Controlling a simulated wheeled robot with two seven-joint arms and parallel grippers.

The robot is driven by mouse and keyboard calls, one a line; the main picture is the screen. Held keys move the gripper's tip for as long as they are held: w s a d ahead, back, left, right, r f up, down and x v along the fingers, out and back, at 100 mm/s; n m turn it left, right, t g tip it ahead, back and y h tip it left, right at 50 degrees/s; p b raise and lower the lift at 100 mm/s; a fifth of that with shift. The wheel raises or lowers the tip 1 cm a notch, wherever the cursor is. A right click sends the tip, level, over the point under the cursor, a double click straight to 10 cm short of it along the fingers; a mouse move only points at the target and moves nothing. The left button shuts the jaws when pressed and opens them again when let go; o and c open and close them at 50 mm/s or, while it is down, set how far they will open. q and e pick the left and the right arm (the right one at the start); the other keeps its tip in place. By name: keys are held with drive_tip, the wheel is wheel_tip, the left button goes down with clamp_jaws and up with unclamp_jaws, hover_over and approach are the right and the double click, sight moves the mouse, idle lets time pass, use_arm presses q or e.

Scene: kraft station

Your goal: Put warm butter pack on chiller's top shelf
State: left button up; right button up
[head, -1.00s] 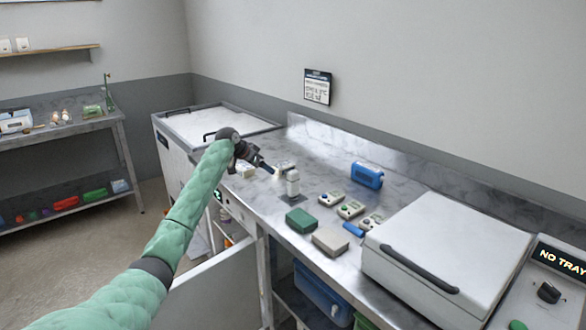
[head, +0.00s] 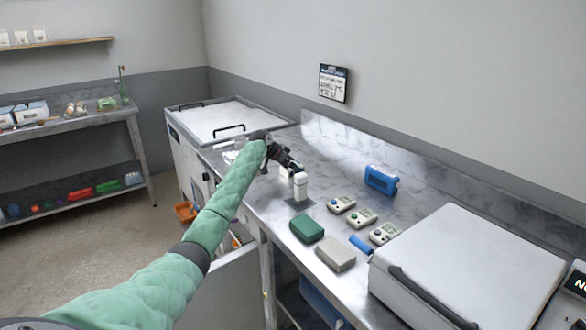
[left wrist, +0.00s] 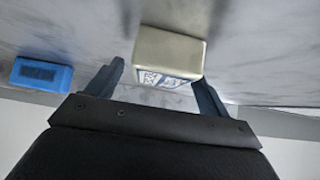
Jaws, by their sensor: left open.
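A cream pack with a blue-and-white printed label (left wrist: 168,54), which looks like the butter pack, sits on the counter. My left gripper (left wrist: 160,80) is open, with its two fingers at either side of the pack's near end; whether they touch it is unclear. In the head view my left gripper (head: 298,168) is low over the counter, and the pack is mostly hidden behind it. The under-counter unit with an open door (head: 228,290) looks like the chiller; my left arm hides most of its inside and its shelves. My right gripper is not in view.
A white bottle-like item (head: 301,187) stands on a dark pad close to the gripper. A blue box (head: 381,180), several small devices (head: 362,217), a green block (head: 307,229) and a beige block (head: 336,253) lie to the right. A large white lidded unit (head: 465,265) stands further right.

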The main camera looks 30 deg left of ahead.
use_arm(q)
drive_tip(key=shift+w+d+f, duration=0.1)
drive_tip(key=shift+w+f, duration=0.25)
drive_tip(key=shift+f, duration=0.15)
drive_tip(key=shift+r, duration=0.1)
drive_tip(key=c, duration=1.3)
